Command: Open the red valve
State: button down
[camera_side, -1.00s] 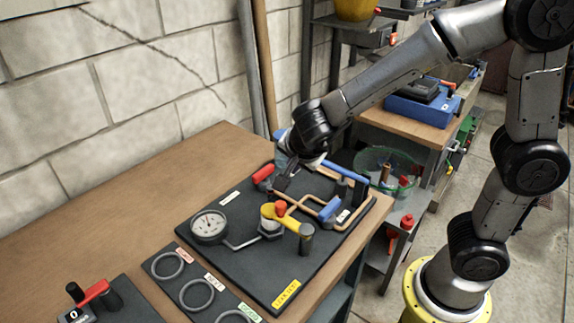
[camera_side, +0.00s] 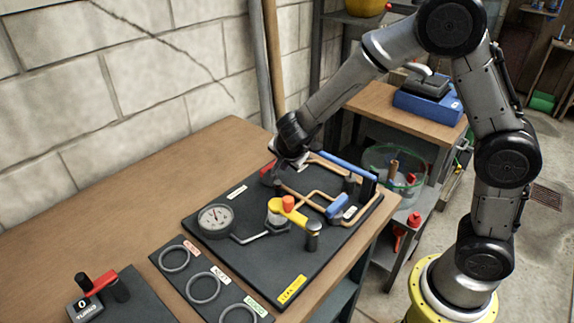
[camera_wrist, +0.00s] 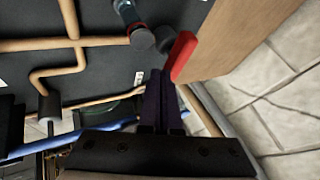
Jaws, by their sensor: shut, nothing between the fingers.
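The red valve handle (camera_side: 267,172) is at the back left of the black pipe board (camera_side: 225,250), partly hidden by my gripper in the side view. In the wrist view the red handle (camera_wrist: 183,55) stands just right of and beyond my fingertips, beside a dark round pivot. My gripper (camera_wrist: 160,72) is shut and empty, with its two fingers together. In the side view my gripper (camera_side: 279,182) is low over the board, right by the red handle. Whether the fingers touch the handle I cannot tell.
The board also carries a pressure gauge (camera_side: 215,220), a yellow lever (camera_side: 290,213), blue handles (camera_side: 337,206) and copper pipes. A separate red lever (camera_side: 101,282) sits at the front left. The wall is close behind the table (camera_side: 130,195).

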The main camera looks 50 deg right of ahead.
dwell(0.3)
jog(key=shift+d+n+y, duration=0.1)
jog(key=shift+n+y, duration=0.2)
jog(key=shift+n, duration=0.4)
